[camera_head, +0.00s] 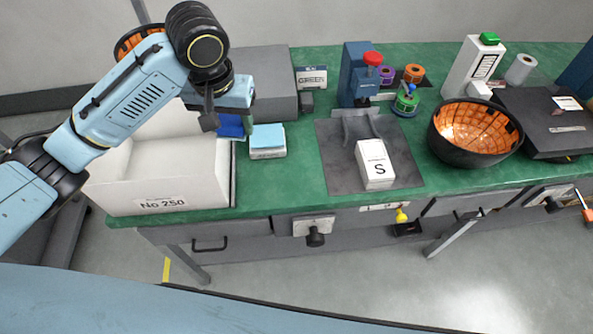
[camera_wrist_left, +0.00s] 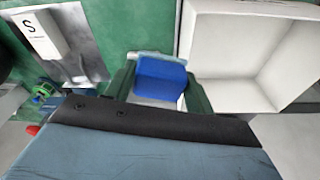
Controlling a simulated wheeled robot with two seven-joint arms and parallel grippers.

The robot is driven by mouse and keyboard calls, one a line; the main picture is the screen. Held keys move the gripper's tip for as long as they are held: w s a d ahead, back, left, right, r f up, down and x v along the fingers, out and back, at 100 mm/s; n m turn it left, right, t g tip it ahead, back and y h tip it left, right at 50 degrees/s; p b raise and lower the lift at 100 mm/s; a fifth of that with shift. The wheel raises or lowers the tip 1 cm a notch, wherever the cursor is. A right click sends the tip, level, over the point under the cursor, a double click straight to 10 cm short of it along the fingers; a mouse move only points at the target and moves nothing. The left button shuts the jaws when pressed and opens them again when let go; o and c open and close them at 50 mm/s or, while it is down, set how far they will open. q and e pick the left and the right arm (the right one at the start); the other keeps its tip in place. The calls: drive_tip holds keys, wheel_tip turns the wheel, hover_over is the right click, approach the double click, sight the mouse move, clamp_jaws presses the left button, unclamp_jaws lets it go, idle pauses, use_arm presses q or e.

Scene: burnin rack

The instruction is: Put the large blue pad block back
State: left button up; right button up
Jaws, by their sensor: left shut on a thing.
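My left gripper (camera_head: 230,116) is shut on a blue block (camera_head: 231,128), which I take to be the large blue pad block. The gripper holds it over the green bench, between the white box's right wall and a small pad stack. In the left wrist view the blue block (camera_wrist_left: 160,76) sits between the two dark green fingers of the left gripper (camera_wrist_left: 161,90). The gripper partly hides the block in the head view. The small stack (camera_head: 268,141) has a light blue top and a pale base, just right of the held block. My right gripper is not in view.
A white open box (camera_head: 160,204) marked No 250 stands at the bench's left end. A grey case (camera_head: 262,75) is behind. A grey mat (camera_head: 336,166) with a white S box (camera_head: 374,164) lies to the right, then a dark bowl (camera_head: 455,158) with orange inside.

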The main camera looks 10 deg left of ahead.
use_arm(q)
drive_tip(key=w+d+f+n+p, duration=0.1)
drive_tip(key=w+d+f+p, duration=0.1)
drive_tip(key=w+d+p, duration=0.1)
drive_tip(key=n+p, duration=0.2)
drive_tip(key=p, duration=0.2)
hover_over(274, 184)
wheel_tip(274, 184, down, 8)
drive_tip(key=f, duration=0.1)
drive_tip(key=shift+y, duration=0.3)
drive_tip(key=f, duration=0.2)
drive_tip(key=f+b, duration=0.1)
drive_tip(key=f, duration=0.2)
drive_tip(key=shift+s+f, duration=0.2)
drive_tip(key=shift+f, duration=0.05)
drive_tip(key=shift+d+f+b, duration=0.1)
drive_tip(key=shift+f+b, duration=0.3)
drive_tip(key=shift+f, duration=1.75)
drive_tip(key=shift+f, duration=0.1)
drive_tip(key=o, duration=0.5)
drive_tip(key=shift+f, duration=0.1)
drive_tip(key=o, duration=0.4)
